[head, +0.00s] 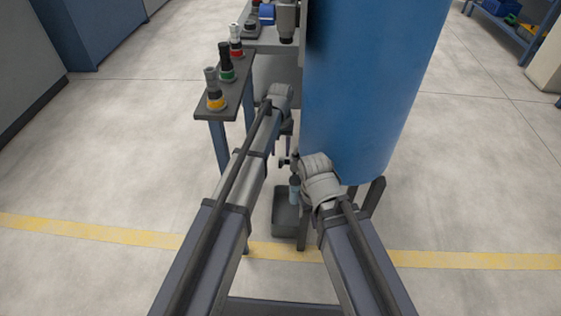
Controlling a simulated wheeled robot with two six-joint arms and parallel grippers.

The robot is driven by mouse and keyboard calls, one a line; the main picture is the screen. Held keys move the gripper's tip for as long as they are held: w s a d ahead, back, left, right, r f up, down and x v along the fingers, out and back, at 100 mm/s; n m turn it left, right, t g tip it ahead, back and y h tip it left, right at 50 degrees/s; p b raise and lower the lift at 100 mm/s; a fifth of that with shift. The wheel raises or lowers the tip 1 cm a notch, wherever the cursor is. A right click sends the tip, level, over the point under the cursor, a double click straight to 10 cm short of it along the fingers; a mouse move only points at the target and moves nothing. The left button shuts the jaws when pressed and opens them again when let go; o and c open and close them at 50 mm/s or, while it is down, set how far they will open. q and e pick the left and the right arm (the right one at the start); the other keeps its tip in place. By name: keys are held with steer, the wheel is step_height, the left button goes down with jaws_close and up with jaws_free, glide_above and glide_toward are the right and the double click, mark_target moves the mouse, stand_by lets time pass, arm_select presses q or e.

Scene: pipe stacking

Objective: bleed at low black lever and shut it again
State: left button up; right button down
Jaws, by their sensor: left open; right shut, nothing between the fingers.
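A blue tank (370,85) stands on dark legs in the middle. My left gripper (285,128) is at the tank's lower left side, pointing down and away; it is open, and its fingers are small and partly hidden by its own wrist. My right gripper (294,164) is lower, just left of the tank's bottom edge; it is shut and empty. Small dark fittings show beside its tips, but I cannot tell the low black lever apart from them. A light blue bottle-like part (294,190) hangs below, over a dark grey bin (284,217) on the floor.
A narrow stand (238,100) at the left holds upright pieces with yellow, green (226,65) and red bands. A grey bench (265,42) with a blue part stands behind it. A blue shelf (505,22) is at the far right.

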mark_target(280, 164)
arm_select(q)
steer(key=shift+f, duration=0.1)
step_height(280, 164, down, 8)
steer(key=b, duration=0.8)
steer(key=shift+r, duration=0.2)
steer(key=shift+s, duration=0.1)
jaws_close()
stand_by(1.0)
